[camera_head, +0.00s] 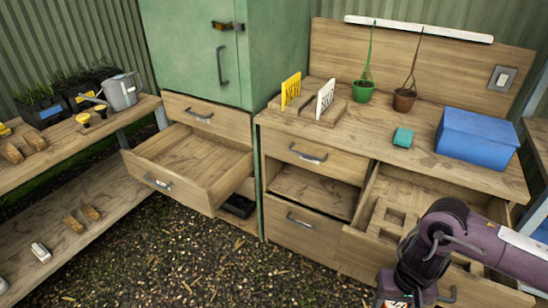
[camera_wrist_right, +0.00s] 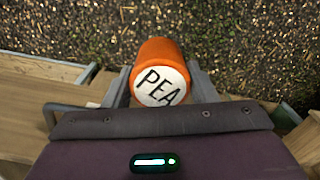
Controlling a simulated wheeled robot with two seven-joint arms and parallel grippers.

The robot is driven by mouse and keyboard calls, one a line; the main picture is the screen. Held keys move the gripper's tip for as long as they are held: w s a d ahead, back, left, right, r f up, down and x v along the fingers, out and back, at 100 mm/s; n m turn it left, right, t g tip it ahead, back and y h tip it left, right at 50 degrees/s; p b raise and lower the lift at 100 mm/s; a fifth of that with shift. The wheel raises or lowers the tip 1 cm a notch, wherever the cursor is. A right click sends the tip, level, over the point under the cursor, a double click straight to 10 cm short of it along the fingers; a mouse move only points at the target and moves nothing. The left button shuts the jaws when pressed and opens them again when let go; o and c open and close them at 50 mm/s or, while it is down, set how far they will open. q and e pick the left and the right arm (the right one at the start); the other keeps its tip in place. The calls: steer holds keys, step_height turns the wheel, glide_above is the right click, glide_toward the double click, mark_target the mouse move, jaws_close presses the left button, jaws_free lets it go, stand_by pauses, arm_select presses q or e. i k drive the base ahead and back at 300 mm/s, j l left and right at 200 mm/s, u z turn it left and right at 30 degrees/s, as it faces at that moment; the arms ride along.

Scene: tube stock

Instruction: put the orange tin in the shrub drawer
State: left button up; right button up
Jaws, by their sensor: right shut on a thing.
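A drawer under the green cabinet (camera_head: 183,158) is pulled out and looks empty. A drawer at the right (camera_head: 385,262) is also pulled out, with wooden dividers inside. I cannot tell which is the shrub drawer. My left gripper is not in view.
On the bench stand a yellow card (camera_head: 291,90) and a white card (camera_head: 325,98), lettering unclear, two potted plants, a teal block (camera_head: 403,138) and a blue box (camera_head: 476,138). The left shelf holds a watering can (camera_head: 122,92). The gravel floor between is clear.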

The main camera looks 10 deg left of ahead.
mark_target(196, 174)
steer(key=i+j+u, duration=0.2)
steer(key=u, duration=0.2)
steer(key=i+j+u, duration=0.25)
steer(key=u, duration=0.2)
steer(key=i+j+u, duration=0.25)
steer(key=u, duration=0.15)
steer(key=i+j, duration=0.1)
steer(key=i, duration=0.3)
steer(key=i+j, duration=0.1)
steer(key=i, duration=0.3)
